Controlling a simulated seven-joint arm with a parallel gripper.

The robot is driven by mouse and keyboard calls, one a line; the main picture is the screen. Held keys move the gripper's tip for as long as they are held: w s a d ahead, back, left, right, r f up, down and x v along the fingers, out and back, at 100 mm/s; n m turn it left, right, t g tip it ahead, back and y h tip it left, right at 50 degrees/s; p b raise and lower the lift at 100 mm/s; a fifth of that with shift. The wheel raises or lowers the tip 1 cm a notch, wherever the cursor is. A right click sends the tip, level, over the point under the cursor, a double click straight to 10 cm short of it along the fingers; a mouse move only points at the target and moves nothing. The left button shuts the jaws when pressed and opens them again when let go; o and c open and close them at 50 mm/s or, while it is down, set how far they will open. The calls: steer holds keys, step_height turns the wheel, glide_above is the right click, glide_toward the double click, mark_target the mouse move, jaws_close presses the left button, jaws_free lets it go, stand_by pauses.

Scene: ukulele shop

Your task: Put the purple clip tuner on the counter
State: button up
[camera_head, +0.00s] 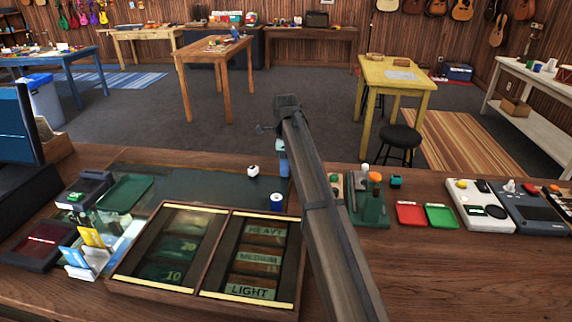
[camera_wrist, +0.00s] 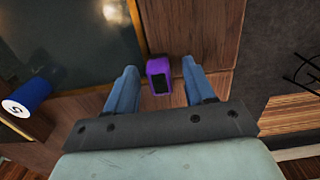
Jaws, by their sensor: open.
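The purple clip tuner (camera_wrist: 159,76) has a dark face and shows between the fingertips of my gripper (camera_wrist: 159,66) in the wrist view. The gripper is open, with a blue finger on each side of the tuner. The tuner appears over the bare wood of the counter (camera_wrist: 212,28), beside the dark mat; whether it rests there I cannot tell. In the head view, the counter (camera_head: 420,262) spans the foreground. My gripper (camera_head: 283,160) is partly hidden behind my arm at the far edge, and the tuner is not visible there.
A framed tray (camera_head: 200,286) with labelled sections lies nearer. Red (camera_head: 410,213) and green (camera_head: 441,215) pads and pedals lie right. Bare wood is free at the front right.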

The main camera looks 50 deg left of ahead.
step_height(320, 180, up, 12)
steer(key=shift+r, duration=0.15)
stand_by(0.5)
